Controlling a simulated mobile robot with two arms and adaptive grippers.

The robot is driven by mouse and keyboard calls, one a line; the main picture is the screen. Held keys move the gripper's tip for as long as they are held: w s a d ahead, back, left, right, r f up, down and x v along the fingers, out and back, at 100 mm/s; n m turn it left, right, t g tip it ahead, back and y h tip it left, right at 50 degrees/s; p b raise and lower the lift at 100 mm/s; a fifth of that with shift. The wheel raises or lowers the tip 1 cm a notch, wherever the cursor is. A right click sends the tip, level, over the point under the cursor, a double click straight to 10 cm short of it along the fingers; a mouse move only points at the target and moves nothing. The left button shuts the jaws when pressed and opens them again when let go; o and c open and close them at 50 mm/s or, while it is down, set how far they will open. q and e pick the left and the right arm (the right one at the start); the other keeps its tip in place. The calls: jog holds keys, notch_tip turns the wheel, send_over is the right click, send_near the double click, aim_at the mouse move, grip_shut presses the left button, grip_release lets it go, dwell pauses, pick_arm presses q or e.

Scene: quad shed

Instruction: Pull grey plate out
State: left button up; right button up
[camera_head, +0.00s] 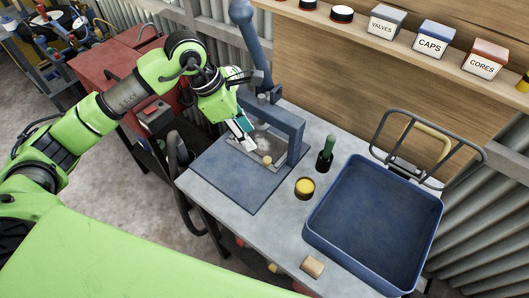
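The grey plate (262,154) lies low in the blue press (290,125), on its blue base sheet (233,180). A small tan knob (267,160) shows at the plate's near end. My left gripper (245,137) comes down from the upper left and sits over the plate's left side. Its fingertips are close to the plate; I cannot tell whether they touch it. The fingers are small and overlap in this view, so their gap is unclear. The press frame partly hides the plate's far side. My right gripper is out of view.
A blue tray (441,215) stands at the right of the grey bench. A yellow-topped tin (305,187), a green-handled tool (327,152) and a wooden block (312,266) are on the bench. The press lever (250,40) rises behind my gripper. A shelf with labelled boxes (434,38) is above.

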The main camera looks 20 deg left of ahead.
aim_at(266, 159)
pick_arm(q)
jog(key=p+x, duration=0.2)
jog(key=x, duration=0.8)
jog(key=shift+d+p, duration=0.15)
jog(key=shift+p, duration=0.15)
jog(key=shift+w+d+f, duration=0.1)
jog(key=shift+d+f, duration=0.1)
jog(key=shift+f, duration=0.45)
grip_shut()
